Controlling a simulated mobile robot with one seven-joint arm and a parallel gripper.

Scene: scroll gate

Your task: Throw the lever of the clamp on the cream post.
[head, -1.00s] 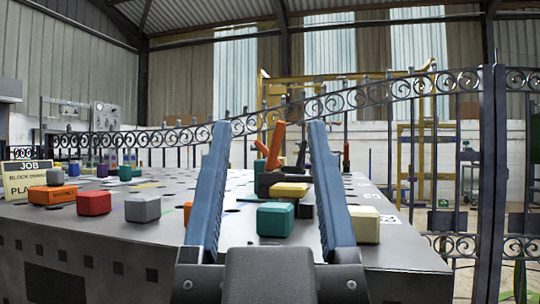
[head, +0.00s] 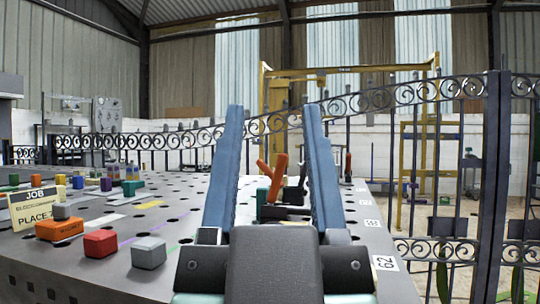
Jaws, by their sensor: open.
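An orange lever (head: 278,178) stands up at a slant in a dark clamp on the grey perforated table. It shows in the gap between my fingers, beyond my gripper's body. A teal part (head: 261,203) is beside its base, and a black upright part is just to its right. A second orange-red handle (head: 348,166) stands farther right, outside my right finger. I cannot make out a cream post; my gripper hides the clamp's lower part. My gripper (head: 273,108) is open, its two long blue fingers pointing forward and up, with nothing held between them.
Red (head: 101,243), grey (head: 149,252) and orange (head: 59,229) blocks lie on the table (head: 120,280) at left, near a JOB sign (head: 36,205). More blocks stand behind. A scrollwork gate (head: 445,88) runs behind and along the right, with a dark post (head: 492,190).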

